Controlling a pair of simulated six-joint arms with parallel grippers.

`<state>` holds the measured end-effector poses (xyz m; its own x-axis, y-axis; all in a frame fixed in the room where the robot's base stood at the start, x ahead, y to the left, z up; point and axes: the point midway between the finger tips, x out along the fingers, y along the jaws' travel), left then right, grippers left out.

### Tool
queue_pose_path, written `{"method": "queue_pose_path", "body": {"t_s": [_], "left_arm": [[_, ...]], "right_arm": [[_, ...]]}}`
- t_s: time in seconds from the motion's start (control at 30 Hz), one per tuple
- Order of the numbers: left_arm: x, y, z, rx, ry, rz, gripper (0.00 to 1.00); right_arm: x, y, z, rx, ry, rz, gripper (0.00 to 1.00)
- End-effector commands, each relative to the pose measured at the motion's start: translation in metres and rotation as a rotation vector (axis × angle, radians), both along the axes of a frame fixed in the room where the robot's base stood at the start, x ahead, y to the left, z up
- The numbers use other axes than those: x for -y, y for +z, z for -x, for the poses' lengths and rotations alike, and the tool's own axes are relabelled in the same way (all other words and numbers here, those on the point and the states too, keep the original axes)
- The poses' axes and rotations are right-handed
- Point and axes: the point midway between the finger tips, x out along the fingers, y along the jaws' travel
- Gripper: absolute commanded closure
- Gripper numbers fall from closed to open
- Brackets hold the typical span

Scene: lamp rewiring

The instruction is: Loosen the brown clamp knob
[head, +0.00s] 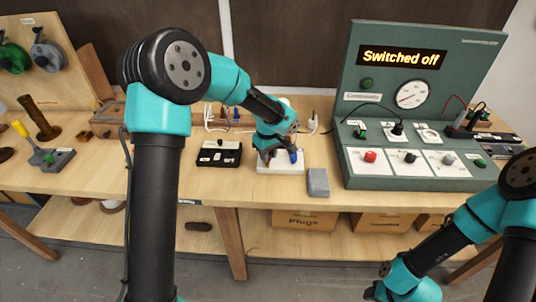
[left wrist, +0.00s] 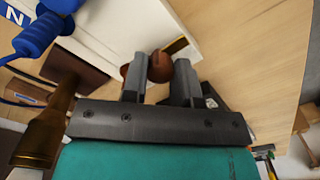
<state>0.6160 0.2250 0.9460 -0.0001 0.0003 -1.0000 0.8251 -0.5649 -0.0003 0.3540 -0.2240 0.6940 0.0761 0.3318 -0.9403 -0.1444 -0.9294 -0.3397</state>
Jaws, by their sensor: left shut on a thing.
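The brown clamp knob (left wrist: 161,67) is between the two grey fingers of my left gripper in the left wrist view. My left gripper (head: 268,155) is shut on it, low over the white block (head: 290,168) in the head view, where the gripper hides the knob. A blue knob (head: 294,156) stands on the same block to the right of the gripper. A blue knob with the letter N (left wrist: 33,35) shows at the upper left of the left wrist view. My right arm is at the lower right of the head view; its fingers are out of frame.
A black switch box (head: 218,153) stands left of the white block and a grey block (head: 318,182) to its right. A green test panel (head: 415,100) reading "Switched off" fills the right. A brass-coloured cylinder (left wrist: 42,135) shows in the left wrist view.

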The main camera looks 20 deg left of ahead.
Motion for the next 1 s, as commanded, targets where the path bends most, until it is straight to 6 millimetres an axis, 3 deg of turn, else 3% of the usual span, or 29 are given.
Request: {"method": "queue_pose_path", "body": {"t_s": [0.23,0.27,0.5,0.8,1.0], "left_arm": [[0.0,0.001,0.0,0.002,0.001,0.0,0.97],[0.0,0.001,0.0,0.002,0.001,0.0,0.7],[0.0,0.0,0.0,0.001,0.0,0.001,0.47],[0.0,0.002,0.0,0.001,-0.001,0.001,0.47],[0.0,0.018,-0.001,0.003,0.0,0.001,0.47]], "right_arm": [[0.0,0.0,0.0,0.0,0.0,0.0,0.57],[0.0,0.0,0.0,0.0,0.0,0.0,0.57],[0.0,0.0,0.0,0.0,0.0,0.0,0.57],[0.0,0.0,0.0,0.0,0.0,0.0,0.57],[0.0,0.0,0.0,0.0,0.0,0.0,0.57]]}}
